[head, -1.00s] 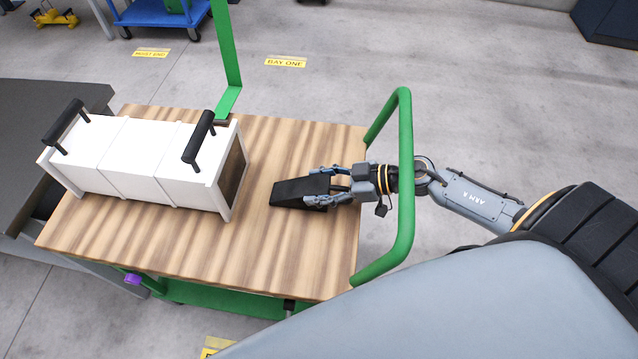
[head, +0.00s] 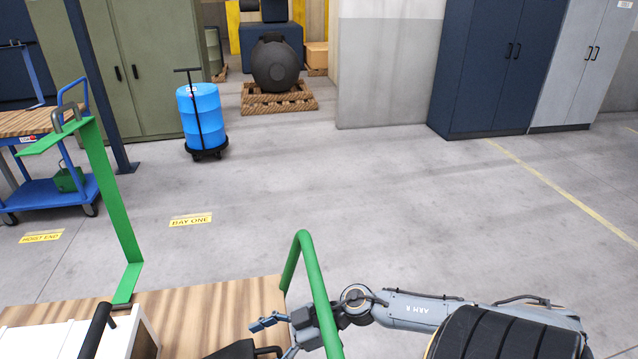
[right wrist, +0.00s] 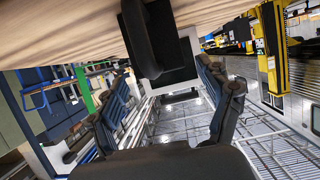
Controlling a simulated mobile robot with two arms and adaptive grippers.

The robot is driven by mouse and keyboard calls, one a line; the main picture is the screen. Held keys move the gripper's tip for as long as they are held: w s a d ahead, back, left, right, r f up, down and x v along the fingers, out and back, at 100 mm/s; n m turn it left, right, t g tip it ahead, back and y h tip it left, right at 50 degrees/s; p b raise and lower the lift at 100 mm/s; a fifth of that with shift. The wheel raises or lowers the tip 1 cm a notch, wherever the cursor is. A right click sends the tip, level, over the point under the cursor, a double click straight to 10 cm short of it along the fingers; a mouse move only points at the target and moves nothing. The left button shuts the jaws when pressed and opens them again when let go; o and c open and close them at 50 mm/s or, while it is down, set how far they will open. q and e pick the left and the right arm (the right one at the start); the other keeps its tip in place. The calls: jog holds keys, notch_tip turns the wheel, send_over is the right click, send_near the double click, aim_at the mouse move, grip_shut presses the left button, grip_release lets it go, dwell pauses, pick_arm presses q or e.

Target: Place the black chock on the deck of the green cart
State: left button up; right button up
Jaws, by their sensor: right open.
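The black chock (head: 238,350) rests on the wooden deck of the green cart (head: 215,300), at the bottom edge of the head view and partly cut off. In the right wrist view a black shape that looks like the chock (right wrist: 140,40) shows ahead, between the spread fingers and apart from them. My right gripper (head: 272,338) is open and low over the deck, just right of the chock, with its arm reaching across the green handle. Its fingers also show in the right wrist view (right wrist: 163,72). My left gripper is out of view.
A white case (head: 130,335) with black handles sits left of the chock. The cart's green handle (head: 318,290) and an upright green bracket (head: 112,200) rise from the deck. A blue cart (head: 55,190) and blue drum (head: 203,115) stand beyond open floor.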

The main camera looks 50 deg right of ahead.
jog(key=s+d, duration=0.7)
jog(key=d, duration=0.3)
jog(key=shift+s+d+r+b, duration=0.15)
jog(key=shift+s+r+b, duration=0.15)
jog(key=shift+s, duration=0.1)
jog(key=d+f+m+t+h, duration=0.4)
jog(key=d+f+m+h, duration=0.2)
jog(key=d+f, duration=0.5)
jog(key=s+f+m+g+h, duration=0.1)
jog(key=s+f+m+h, duration=0.3)
jog(key=f, duration=1.2)
jog(key=s+a+f+g+h, duration=0.1)
jog(key=s+a+f+g, duration=0.15)
jog(key=s+f, duration=0.3)
jog(key=s+a+f+g+h, duration=0.1)
jog(key=s+a+f+g, duration=0.1)
jog(key=s+a+f, duration=0.3)
jog(key=s+a+f+n+g, duration=0.1)
jog(key=s+a+f+g, duration=0.1)
jog(key=s+a+f, duration=0.3)
jog(key=s+a+f+g+y, duration=0.1)
jog(key=s+a+f+g, duration=0.2)
jog(key=a, duration=0.6)
jog(key=s+f, duration=0.2)
jog(key=s, duration=0.1)
jog(key=shift+a+n, duration=0.35)
jog(key=shift+n, duration=0.05)
